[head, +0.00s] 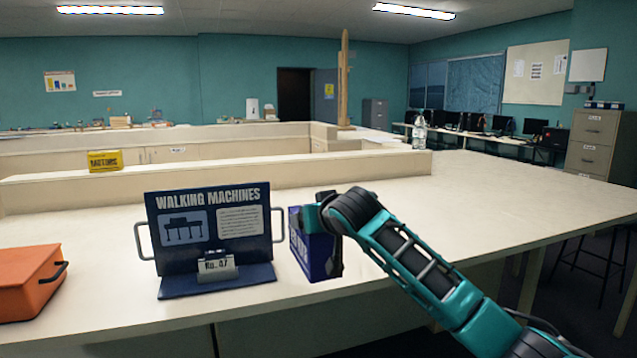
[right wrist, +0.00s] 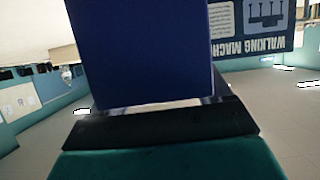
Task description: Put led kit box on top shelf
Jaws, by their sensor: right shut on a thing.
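A dark blue box (head: 312,256), which looks like the led kit box, is upright just right of the walking machines sign in the head view. My right gripper (head: 325,208) is shut on its upper part. Whether the box's base touches the counter is hard to tell. In the right wrist view the blue box (right wrist: 140,50) fills the upper middle, against the dark gripper pad (right wrist: 160,124). A raised ledge (head: 250,172) runs along the back of the counter; I cannot tell whether it is the top shelf. My left gripper is out of view.
The blue walking machines sign (head: 210,228) with side handles stands left of the box, a small No. 47 card (head: 216,267) before it. An orange case (head: 28,282) lies at the far left. A yellow motors box (head: 105,161) sits on the ledge. The counter's right side is clear.

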